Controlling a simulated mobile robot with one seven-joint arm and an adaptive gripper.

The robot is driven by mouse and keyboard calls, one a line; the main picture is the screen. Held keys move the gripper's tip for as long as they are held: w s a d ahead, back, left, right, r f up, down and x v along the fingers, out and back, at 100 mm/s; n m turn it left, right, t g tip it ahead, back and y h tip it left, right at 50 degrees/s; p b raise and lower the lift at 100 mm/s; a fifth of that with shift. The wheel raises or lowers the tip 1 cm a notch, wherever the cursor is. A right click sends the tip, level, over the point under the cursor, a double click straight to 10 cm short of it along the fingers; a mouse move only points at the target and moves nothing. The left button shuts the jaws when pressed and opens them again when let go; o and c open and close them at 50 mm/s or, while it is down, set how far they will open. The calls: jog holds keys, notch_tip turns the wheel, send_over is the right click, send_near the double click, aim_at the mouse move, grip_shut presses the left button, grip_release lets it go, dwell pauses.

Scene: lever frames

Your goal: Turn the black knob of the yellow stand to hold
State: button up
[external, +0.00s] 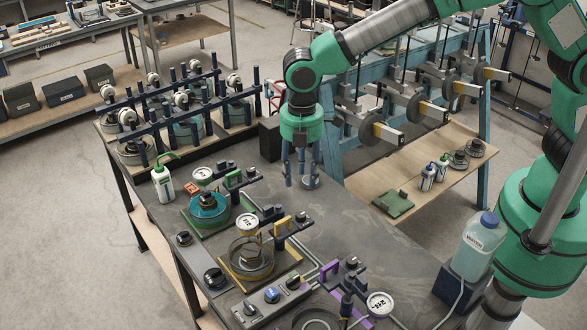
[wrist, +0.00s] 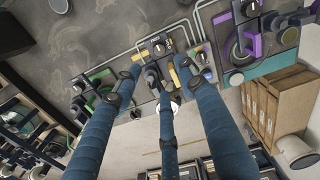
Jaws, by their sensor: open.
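The yellow stand (external: 233,276) is on the dark workbench in the external view, with a round cell and a white dial on it. Its black knob (external: 301,219) is on a dark block at the back right, by a yellow bracket. In the wrist view the knob (wrist: 159,49) shows near the top centre, beyond the fingertips. My gripper (external: 302,183) points down above the bench, behind and apart from the knob. Its three dark blue fingers are spread and empty in the wrist view (wrist: 160,78). The knob's marking is too small to read.
A green stand (external: 190,219) and a purple stand (external: 328,272) flank the yellow one, with similar knobs. A control box (external: 268,303) sits in front. A white bottle (external: 162,182) and a water jug (external: 474,245) stand near the bench edges. Bare bench lies right of the knob.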

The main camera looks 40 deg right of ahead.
aim_at(300, 215)
notch_tip(300, 215, down, 13)
jog(key=shift+f, duration=0.1)
dwell(0.6)
jog(key=shift+c, duration=0.2)
grip_shut()
